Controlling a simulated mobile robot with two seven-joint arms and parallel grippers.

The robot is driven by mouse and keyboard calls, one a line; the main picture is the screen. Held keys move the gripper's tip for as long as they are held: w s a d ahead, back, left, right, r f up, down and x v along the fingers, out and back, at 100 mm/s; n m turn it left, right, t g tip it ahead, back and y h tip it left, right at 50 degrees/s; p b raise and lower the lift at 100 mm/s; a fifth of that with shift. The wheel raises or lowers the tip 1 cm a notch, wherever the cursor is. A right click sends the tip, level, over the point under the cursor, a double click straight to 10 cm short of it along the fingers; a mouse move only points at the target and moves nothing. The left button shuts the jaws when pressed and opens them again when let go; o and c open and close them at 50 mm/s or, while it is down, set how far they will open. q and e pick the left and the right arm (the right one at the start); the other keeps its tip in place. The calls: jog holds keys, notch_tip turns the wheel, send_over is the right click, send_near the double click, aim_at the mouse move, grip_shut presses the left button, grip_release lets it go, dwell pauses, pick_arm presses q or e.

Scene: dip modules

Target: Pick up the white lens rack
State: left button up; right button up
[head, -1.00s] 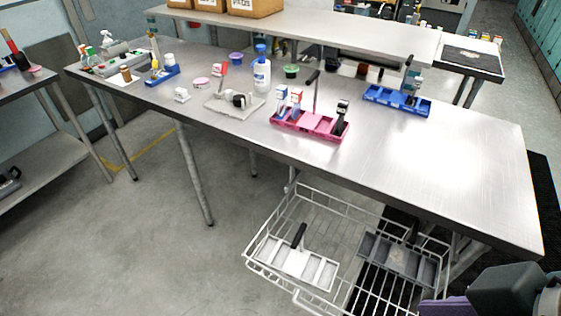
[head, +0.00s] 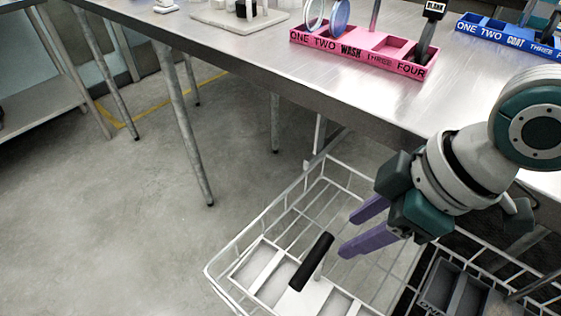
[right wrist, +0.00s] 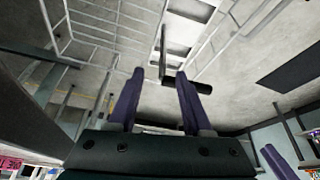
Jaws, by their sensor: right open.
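The white lens rack (head: 262,272) lies in the white wire basket at the bottom of the head view. A black handle (head: 312,261) stands up from it on a thin post. My right gripper (head: 346,235) is open and empty, above the basket, just to the right of the black handle and apart from it. In the right wrist view the black handle (right wrist: 200,87) shows beyond the purple fingertips (right wrist: 160,73), near the right-hand one, with the white rack (right wrist: 185,30) behind. My left gripper is not in view.
The wire basket's rim (head: 232,243) surrounds the rack. A grey rack (head: 455,290) sits to its right. The steel table (head: 250,65) above holds a pink rack (head: 355,52) and a blue rack (head: 505,35). Open floor lies left of the basket.

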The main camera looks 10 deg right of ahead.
jog(key=b+x, duration=0.3)
jog(key=x, duration=0.6)
jog(key=shift+s+a+f, duration=0.15)
jog(key=shift+a+f, duration=0.05)
grip_shut()
jog(key=shift+r, duration=0.1)
dwell(1.0)
